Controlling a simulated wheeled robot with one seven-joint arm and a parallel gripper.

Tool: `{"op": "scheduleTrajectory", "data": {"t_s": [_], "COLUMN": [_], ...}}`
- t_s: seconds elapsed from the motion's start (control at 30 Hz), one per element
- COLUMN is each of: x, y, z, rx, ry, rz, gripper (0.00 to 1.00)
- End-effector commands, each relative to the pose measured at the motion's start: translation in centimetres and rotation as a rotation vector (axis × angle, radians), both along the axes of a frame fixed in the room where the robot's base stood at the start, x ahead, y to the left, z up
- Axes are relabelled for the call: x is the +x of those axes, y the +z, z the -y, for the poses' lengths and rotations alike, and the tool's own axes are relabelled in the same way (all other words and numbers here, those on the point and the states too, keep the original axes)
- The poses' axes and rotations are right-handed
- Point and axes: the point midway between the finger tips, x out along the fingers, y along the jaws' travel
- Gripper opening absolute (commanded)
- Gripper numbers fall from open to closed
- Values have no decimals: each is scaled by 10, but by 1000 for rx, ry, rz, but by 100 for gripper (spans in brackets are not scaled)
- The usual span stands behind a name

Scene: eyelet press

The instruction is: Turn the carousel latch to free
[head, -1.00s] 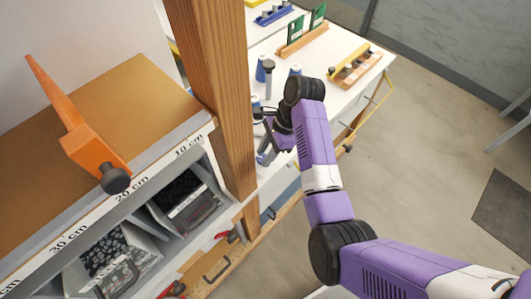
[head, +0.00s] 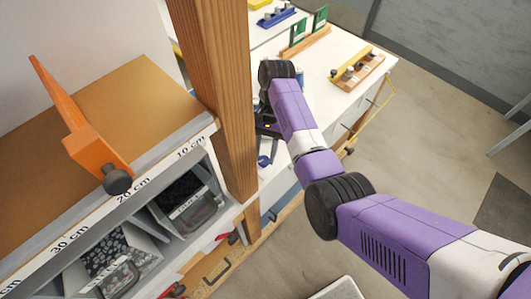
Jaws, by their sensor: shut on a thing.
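My gripper (head: 264,128) is partly in view in the head view, just right of the wooden post and over the near left part of the white table. The post and my own wrist hide much of it. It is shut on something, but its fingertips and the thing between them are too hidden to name. I cannot make out the carousel or its latch, or tell how the latch is turned. A small dark blue piece (head: 264,160) shows just below the gripper.
The wooden post (head: 224,85) stands close left of my gripper. A shelf unit (head: 150,75) with an orange clamp-like piece (head: 95,150) and bins fills the left. The white table (head: 325,90) carries an orange rack (head: 358,70) and green boards (head: 320,20).

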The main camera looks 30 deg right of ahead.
Motion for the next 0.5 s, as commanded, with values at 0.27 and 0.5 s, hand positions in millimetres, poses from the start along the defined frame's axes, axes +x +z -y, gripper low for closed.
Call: {"op": "scheduleTrajectory", "data": {"t_s": [0.27, 0.5], "x": [2, 2], "y": [1, 1], "z": [0, -2], "rx": [-2, -1], "ry": [197, 295], "rz": [-1, 0], "gripper": [0, 0]}}
